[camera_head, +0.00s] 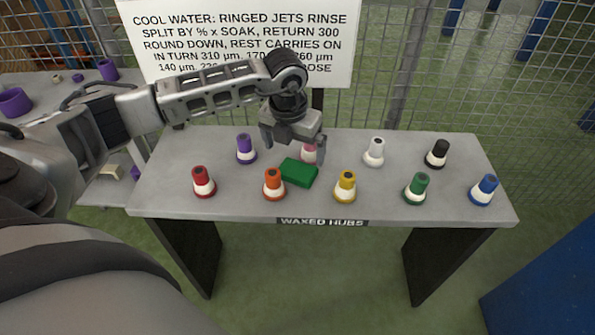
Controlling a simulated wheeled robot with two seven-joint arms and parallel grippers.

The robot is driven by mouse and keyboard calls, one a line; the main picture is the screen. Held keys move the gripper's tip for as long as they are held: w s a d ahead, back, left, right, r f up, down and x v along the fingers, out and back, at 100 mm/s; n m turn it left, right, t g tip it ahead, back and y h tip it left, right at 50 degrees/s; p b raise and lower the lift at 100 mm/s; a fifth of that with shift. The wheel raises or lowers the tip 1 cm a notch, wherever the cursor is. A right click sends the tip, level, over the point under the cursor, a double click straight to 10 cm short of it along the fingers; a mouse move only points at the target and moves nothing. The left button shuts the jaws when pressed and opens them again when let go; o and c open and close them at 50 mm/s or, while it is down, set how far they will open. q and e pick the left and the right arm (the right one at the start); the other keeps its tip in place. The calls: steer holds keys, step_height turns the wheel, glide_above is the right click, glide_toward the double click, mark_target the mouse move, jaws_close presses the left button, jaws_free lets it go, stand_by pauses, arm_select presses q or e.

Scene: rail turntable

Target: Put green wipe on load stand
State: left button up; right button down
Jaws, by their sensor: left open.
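The green wipe (299,172) is a flat green block lying on the grey table labelled "WAXED HUBS" (322,222), between the orange and yellow hubs. My left gripper (293,153) is open, pointing down just above and behind the wipe, with its fingers spread to either side. I cannot tell whether a finger touches the wipe. A pink hub (309,154) is partly hidden behind the right finger. My right gripper is not in view. I cannot identify the load stand in this view.
Close around the wipe stand the orange hub (273,185), yellow hub (345,187) and purple hub (245,149). Red (203,182), white (374,152), black (437,153), green (416,189) and blue (484,190) hubs stand farther out. A sign (240,30) and mesh fence are behind.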

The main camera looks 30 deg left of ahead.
mark_target(297, 170)
arm_select(q)
steer(key=f, duration=0.2)
steer(key=w+f, duration=0.1)
steer(key=f, duration=0.4)
steer(key=shift+w+a+f, duration=0.1)
steer(key=shift+w+f, duration=0.1)
steer(key=shift+f, duration=0.05)
steer(key=c, duration=1)
steer(key=shift+o, duration=0.2)
steer(key=shift+r, duration=0.1)
